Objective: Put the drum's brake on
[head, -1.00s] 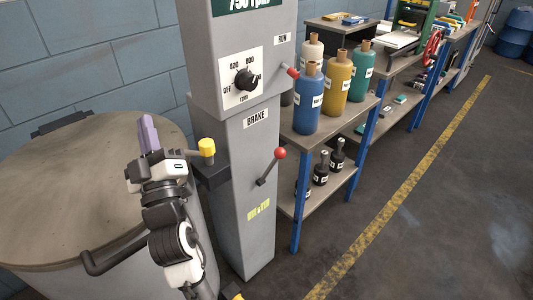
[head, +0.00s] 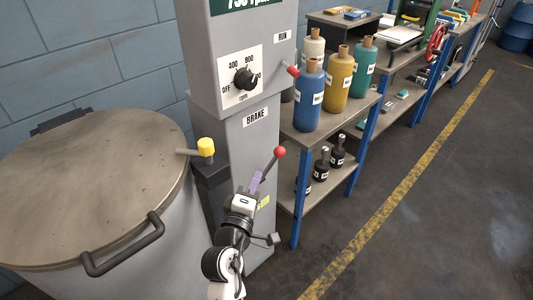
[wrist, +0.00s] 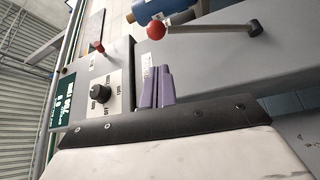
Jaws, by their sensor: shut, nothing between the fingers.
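The brake lever (head: 270,165) is a grey rod with a red ball end, on the grey column's face below the BRAKE label (head: 255,117). In the head view it slants up and right to its ball. The lever also shows in the wrist view (wrist: 205,29), with its ball end beside the label. My gripper (head: 255,183) has purple fingers, shut and empty, close to the lever's lower end in the head view, partly covering it. In the wrist view my gripper (wrist: 157,88) shows apart from the ball; contact cannot be told. The drum (head: 85,190) has its lid down.
The column (head: 210,125) carries a speed dial (head: 244,79) and a red-tipped RUN lever (head: 290,71). A yellow-ended handle (head: 205,147) juts out between drum and column. A shelf (head: 350,112) with blue, yellow and green bottles stands to the right.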

